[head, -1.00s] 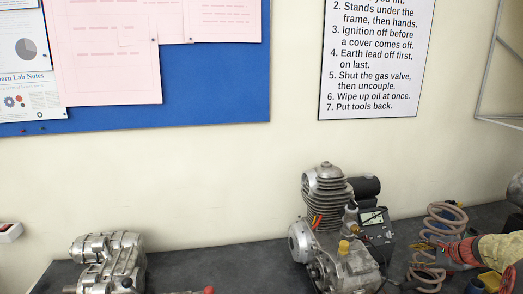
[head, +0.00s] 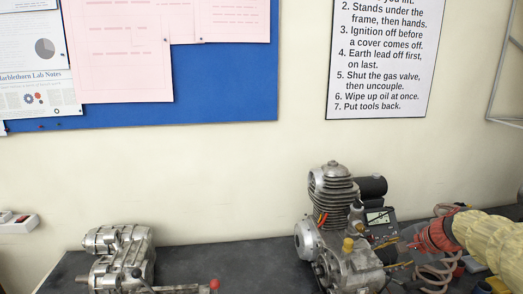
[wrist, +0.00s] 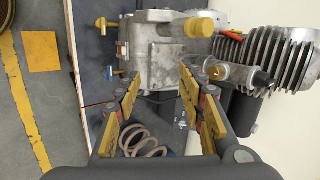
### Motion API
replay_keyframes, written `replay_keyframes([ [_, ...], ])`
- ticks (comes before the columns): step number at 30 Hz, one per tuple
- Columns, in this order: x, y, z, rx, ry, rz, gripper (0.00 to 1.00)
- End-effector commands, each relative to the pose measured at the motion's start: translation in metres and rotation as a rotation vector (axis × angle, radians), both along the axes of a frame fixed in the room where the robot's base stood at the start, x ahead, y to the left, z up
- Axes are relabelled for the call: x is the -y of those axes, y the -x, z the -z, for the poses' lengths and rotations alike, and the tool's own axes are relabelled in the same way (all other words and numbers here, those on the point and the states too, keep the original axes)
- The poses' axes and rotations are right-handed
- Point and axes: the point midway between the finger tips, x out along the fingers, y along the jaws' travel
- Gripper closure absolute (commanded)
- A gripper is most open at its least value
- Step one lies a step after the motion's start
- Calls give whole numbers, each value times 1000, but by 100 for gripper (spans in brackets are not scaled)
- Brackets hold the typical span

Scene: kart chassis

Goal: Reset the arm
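My gripper (wrist: 160,82) is open in the wrist view, its two yellow-padded fingers apart with nothing held between them. Beyond the fingertips is the grey metal engine (wrist: 165,50) with a yellow cap and a finned cylinder. In the head view my arm (head: 485,240), in a pale yellow sleeve with a red part at its end, comes in from the right. My gripper (head: 405,243) points left there, close to the engine (head: 335,235). I cannot tell whether it touches the engine.
A small meter (head: 378,220) is beside the engine. A gearbox-like casing (head: 118,255) and a red-tipped lever (head: 214,284) are at left. The bench between casing and engine is mostly clear.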

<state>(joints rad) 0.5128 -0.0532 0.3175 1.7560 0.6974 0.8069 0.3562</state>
Motion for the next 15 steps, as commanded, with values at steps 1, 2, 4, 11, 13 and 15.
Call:
replay_keyframes([
  [1, -30, 18, -14, 5, 57, -82, 60],
  [2, -44, 30, -19, 4, 92, -131, 60],
  [4, -75, 59, -28, 2, 175, -243, 60],
  [11, -147, 162, -40, 12, 451, -599, 60],
  [13, -161, 194, -39, 20, 536, -701, 60],
  [15, -170, 224, -36, 27, 618, -794, 60],
])
